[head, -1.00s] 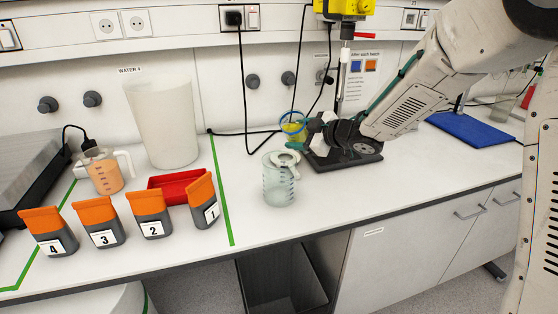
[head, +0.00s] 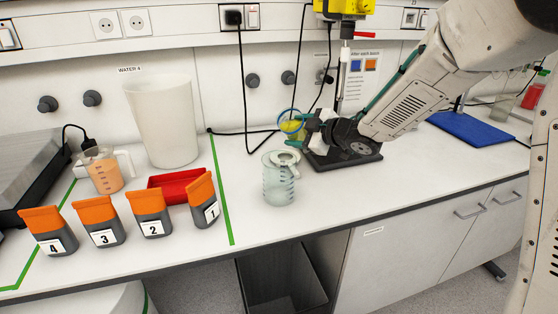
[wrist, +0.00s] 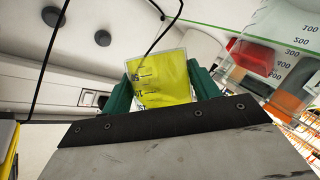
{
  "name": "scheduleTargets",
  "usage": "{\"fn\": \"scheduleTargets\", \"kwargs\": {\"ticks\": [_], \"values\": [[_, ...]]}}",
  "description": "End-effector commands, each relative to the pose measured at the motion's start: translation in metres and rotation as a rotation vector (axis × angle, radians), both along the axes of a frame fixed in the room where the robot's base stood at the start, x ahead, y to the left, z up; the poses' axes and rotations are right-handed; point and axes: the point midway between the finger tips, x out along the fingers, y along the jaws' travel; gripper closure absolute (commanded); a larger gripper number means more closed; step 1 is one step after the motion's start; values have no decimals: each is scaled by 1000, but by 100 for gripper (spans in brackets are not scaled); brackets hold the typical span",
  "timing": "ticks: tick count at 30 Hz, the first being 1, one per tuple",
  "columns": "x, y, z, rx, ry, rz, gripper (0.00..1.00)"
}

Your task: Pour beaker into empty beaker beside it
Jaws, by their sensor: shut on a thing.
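My gripper (head: 305,127) is shut on a beaker with a blue rim and yellow-green liquid (head: 291,128), held above the counter and tilted toward the left. In the wrist view, the green fingers of my gripper (wrist: 160,90) flank this beaker, and its yellow liquid (wrist: 161,78) fills the space between them. The empty clear beaker (head: 279,184) stands upright on the counter, in front of and left of the held one. It also shows as a graduated wall at the upper right of the wrist view (wrist: 285,40). I see no liquid stream between the beakers.
A black-based stand (head: 345,158) is behind and right of the empty beaker.

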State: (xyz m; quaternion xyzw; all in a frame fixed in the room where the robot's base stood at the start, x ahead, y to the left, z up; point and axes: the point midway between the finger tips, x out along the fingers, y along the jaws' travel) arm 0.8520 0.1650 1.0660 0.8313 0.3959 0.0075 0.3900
Motion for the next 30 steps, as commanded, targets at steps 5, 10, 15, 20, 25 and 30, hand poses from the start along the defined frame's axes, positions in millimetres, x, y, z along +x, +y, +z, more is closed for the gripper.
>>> {"fn": "scheduleTargets", "kwargs": {"ticks": [5,10,15,20,25,30], "values": [[0,0,0,-11,-21,0,100],[0,0,-1,-22,-42,-1,100],[0,0,-2,-35,-60,-1,100],[0,0,-2,-45,-79,-1,100],[0,0,-3,-57,-99,-1,100],[0,0,-4,-68,-117,-1,100]]}}
